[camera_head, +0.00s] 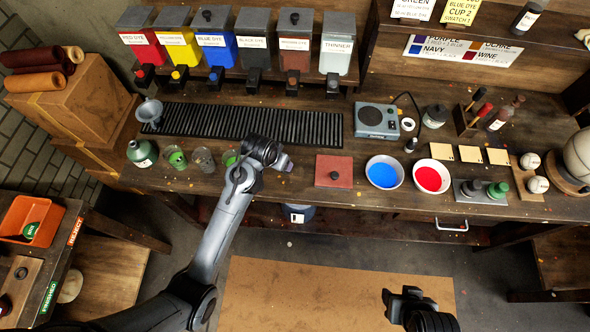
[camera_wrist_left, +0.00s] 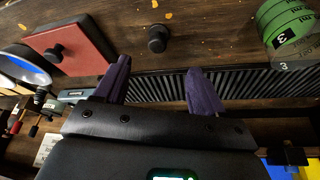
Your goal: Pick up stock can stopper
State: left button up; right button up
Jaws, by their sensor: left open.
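In the left wrist view a small black knob-shaped stopper (camera_wrist_left: 157,38) sits on the wooden bench top. It lies ahead of and between the two purple fingers of my left gripper (camera_wrist_left: 158,78), with bare wood showing around it. The fingers are apart, with nothing between them. In the head view my left gripper (camera_head: 284,162) is over the bench, between the cups and the red plate; I cannot make out the stopper there. A dark can (camera_head: 298,213) shows just below the bench's front edge. My right gripper (camera_head: 402,298) is low at the front, away from the bench; its jaw opening is unclear.
The red plate (camera_head: 334,171) with a black knob lies beside my left gripper. Bowls of blue (camera_head: 384,172) and red (camera_head: 432,178) dye stand to its right. Several green-marked cups (camera_head: 203,159) stand left. A black ribbed mat (camera_head: 240,122) lies behind.

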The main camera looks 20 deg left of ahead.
pick_arm(q)
jog(key=x, duration=0.5)
jog(key=shift+w+d+r, duration=0.1)
jog(key=shift+w+d, duration=0.05)
jog(key=shift+w, duration=0.2)
jog(key=shift+s+b+x, duration=0.15)
jog(key=shift+x, duration=1.15)
jog(key=shift+s+b+x, duration=0.1)
jog(key=shift+b+x, duration=0.05)
jog(key=shift+x, duration=1.15)
jog(key=shift+d, duration=0.1)
jog(key=shift+c, duration=0.2)
jog(key=c, duration=1.1)
